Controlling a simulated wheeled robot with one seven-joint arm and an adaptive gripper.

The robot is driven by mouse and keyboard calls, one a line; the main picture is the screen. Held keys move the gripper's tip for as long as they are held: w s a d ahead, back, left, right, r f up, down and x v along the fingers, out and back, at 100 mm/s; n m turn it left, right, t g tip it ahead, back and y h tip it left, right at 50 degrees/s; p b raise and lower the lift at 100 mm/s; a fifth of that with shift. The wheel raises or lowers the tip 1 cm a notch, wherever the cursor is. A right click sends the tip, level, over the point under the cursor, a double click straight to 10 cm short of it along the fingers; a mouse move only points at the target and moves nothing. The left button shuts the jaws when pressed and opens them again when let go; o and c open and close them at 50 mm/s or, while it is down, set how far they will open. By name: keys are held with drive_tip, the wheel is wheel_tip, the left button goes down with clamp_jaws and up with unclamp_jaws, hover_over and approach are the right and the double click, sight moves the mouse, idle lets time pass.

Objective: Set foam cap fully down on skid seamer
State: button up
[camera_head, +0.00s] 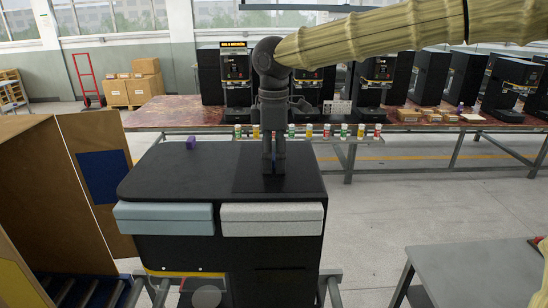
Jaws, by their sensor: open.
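A black machine (170,256), which looks like the seamer, stands in the foreground under a wide black top (180,172). Two foam-like blocks sit side by side along its front edge: a pale blue-grey one (165,218) at left and a speckled white one (272,219) at right. Which of them is the foam cap I cannot tell for certain. Both look level. Whether they rest fully down is not clear from here. My gripper (274,170) points down over the right part of the top, behind the white block. It is open and holds nothing visible; its contact with the top is unclear.
A brown crate or carton with an open panel (98,175) stands close at left. A small purple block (191,143) lies at the top's back edge. A grey table (480,275) is at lower right.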

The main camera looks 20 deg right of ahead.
wheel_tip(320, 180, up, 12)
drive_tip(key=b, duration=0.4)
drive_tip(key=shift+d+f, duration=0.1)
drive_tip(key=shift+f, duration=0.05)
